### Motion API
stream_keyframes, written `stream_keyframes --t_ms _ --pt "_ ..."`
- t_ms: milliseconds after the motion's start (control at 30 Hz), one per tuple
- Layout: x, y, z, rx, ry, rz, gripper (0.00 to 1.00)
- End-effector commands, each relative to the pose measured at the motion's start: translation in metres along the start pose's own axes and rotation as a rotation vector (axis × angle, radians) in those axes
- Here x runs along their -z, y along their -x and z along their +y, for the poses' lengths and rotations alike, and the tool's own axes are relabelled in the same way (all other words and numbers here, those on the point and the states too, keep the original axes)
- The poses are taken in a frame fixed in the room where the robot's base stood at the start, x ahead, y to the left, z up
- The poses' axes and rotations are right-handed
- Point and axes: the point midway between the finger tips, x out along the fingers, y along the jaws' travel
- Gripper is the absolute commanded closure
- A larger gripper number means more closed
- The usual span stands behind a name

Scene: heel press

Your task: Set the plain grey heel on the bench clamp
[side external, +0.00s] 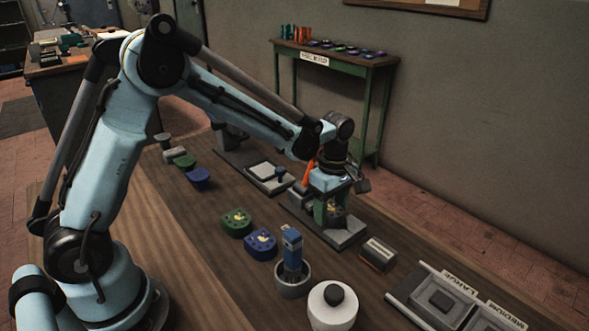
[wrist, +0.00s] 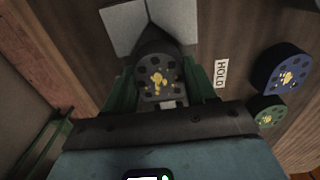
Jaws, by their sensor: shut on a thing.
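My gripper (side external: 333,208) points down with its green fingers on either side of a dark grey heel. In the wrist view the heel (wrist: 157,78) lies between the fingers, with a yellow mark and dark round spots on its face, so it does not look plain. Below it in the side view is a grey metal base (side external: 345,238), which I take to be the bench clamp, with an orange handle (side external: 307,172) beside my gripper. Whether the heel touches the base is hidden by the fingers.
A green heel (side external: 236,222) and a blue heel (side external: 261,243) with yellow marks lie nearby. A pot with a blue tool (side external: 292,250), a white round container (side external: 332,307) and a dark block (side external: 378,254) stand in front. A HOLD label (wrist: 221,74) is on the bench.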

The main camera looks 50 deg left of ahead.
Motion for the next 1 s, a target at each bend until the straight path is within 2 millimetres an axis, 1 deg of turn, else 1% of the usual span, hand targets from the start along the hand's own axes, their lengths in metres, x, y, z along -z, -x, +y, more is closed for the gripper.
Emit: stream_keyframes --t_ms 800,833,1000 --pt "0.000 -0.011 0.000 0.000 0.000 0.000 0.87" --pt "0.000 -0.011 0.000 0.000 0.000 0.000 0.41" --pt "0.000 -0.011 0.000 0.000 0.000 0.000 0.15"
